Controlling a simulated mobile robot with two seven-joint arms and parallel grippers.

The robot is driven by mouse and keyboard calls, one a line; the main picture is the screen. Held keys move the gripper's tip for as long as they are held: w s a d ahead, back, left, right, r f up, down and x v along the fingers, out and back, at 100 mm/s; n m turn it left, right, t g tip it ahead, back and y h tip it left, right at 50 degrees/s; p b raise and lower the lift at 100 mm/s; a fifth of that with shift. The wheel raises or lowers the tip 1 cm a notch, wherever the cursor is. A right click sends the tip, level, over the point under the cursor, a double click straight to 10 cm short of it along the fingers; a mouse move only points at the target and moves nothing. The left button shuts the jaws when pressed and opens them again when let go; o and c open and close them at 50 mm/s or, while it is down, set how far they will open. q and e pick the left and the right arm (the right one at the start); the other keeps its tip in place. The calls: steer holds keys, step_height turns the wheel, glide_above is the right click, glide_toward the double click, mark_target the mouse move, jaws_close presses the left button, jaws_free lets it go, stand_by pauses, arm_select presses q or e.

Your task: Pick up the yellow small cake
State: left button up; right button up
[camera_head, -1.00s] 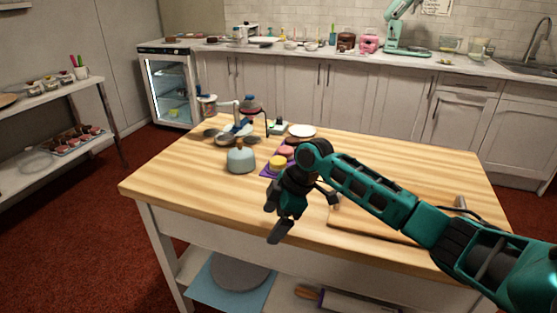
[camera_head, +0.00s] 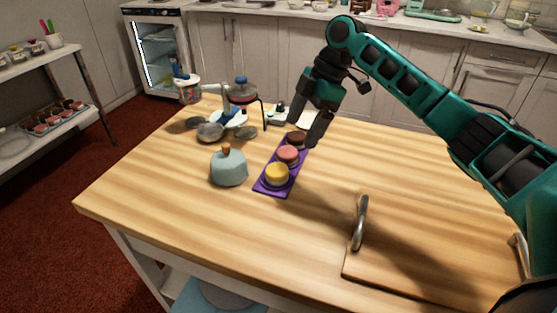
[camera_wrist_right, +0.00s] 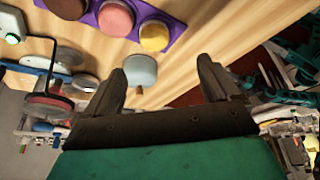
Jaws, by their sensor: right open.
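The yellow small cake (camera_head: 277,174) sits at the near end of a purple tray (camera_head: 266,188) on the wooden table. A pink cake (camera_head: 288,155) and a dark brown cake (camera_head: 296,140) sit behind it on the same tray. In the right wrist view the yellow cake (camera_wrist_right: 155,36) is at the top, beside the pink cake (camera_wrist_right: 115,19). My right gripper (camera_head: 307,122) is open and empty, above the far end of the tray, apart from the cakes. Its two fingers also show in the right wrist view (camera_wrist_right: 160,82).
A light blue domed pot (camera_head: 229,168) stands left of the tray. A wooden board (camera_head: 430,250) with a metal handle (camera_head: 360,222) lies at right. The table's near left is clear.

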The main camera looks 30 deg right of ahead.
steer(key=b, duration=0.1)
glide_above(279, 169)
steer(key=s+d, duration=0.1)
steer(key=d, duration=0.2)
steer(key=f, duration=0.6)
steer(key=shift+a+f, duration=0.25)
steer(key=shift+w+b+x, duration=0.15)
steer(key=shift+b+x, duration=0.1)
steer(key=shift+x, duration=1.1)
steer(key=shift+w+b+x, duration=0.15)
steer(key=shift+b+x, duration=0.05)
steer(key=shift+x, duration=1.15)
steer(key=shift+c, duration=0.3)
steer(key=shift+r, duration=0.1)
steer(key=c, duration=1.1)
